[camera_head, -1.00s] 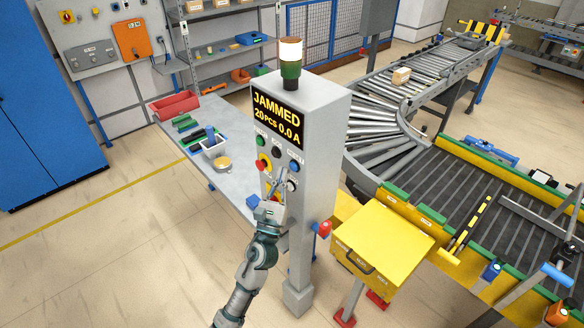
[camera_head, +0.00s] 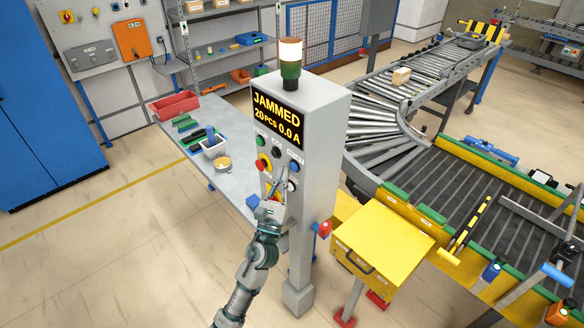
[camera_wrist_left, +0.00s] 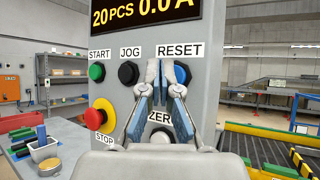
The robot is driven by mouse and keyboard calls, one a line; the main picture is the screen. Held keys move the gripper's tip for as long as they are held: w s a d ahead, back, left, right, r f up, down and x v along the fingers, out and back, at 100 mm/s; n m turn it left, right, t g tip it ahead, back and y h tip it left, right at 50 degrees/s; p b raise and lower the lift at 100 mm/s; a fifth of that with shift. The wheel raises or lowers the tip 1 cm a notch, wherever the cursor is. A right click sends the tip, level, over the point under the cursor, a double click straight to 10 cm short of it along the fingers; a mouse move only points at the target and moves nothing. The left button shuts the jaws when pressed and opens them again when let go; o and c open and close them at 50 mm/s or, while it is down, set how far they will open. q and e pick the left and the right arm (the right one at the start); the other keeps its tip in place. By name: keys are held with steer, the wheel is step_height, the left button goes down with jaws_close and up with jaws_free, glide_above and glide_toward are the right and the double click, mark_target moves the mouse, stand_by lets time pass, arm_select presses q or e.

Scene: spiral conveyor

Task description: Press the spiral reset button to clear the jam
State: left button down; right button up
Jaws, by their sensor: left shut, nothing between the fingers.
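The grey control post (camera_head: 318,130) has a lit display (camera_head: 277,117) that reads JAMMED, 20 PCS, 0.0 A. The blue RESET button (camera_wrist_left: 183,74) is at the upper right of its panel; it also shows in the head view (camera_head: 294,167). My left gripper (camera_head: 279,177) is shut and empty in front of the panel, below and left of the blue button. In the wrist view its fingertips (camera_wrist_left: 160,70) overlap the button's left edge. I cannot tell whether they touch it. My right gripper is out of view.
Close by are the green START (camera_wrist_left: 97,72), black JOG (camera_wrist_left: 128,73), red STOP (camera_wrist_left: 94,118) and white ZERO (camera_wrist_left: 160,137) controls. A workbench (camera_head: 232,186) stands left of the post, a yellow box (camera_head: 385,240) right of it. The roller conveyor (camera_head: 380,115) curves behind.

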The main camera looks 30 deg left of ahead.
arm_select(q)
steer(key=shift+w+d, duration=0.15)
steer(key=shift+w, duration=0.1)
steer(key=shift+w+d, duration=0.15)
steer(key=shift+w, duration=0.25)
stand_by(0.7)
steer(key=shift+s, duration=0.1)
steer(key=shift+s+a+r, duration=0.1)
steer(key=shift+s+a, duration=0.25)
steer(key=shift+s, duration=0.35)
steer(key=s, duration=0.1)
steer(key=s+a, duration=0.1)
steer(key=s, duration=0.1)
steer(key=s+a+p, duration=0.1)
steer(key=shift+s, duration=0.3)
stand_by(0.8)
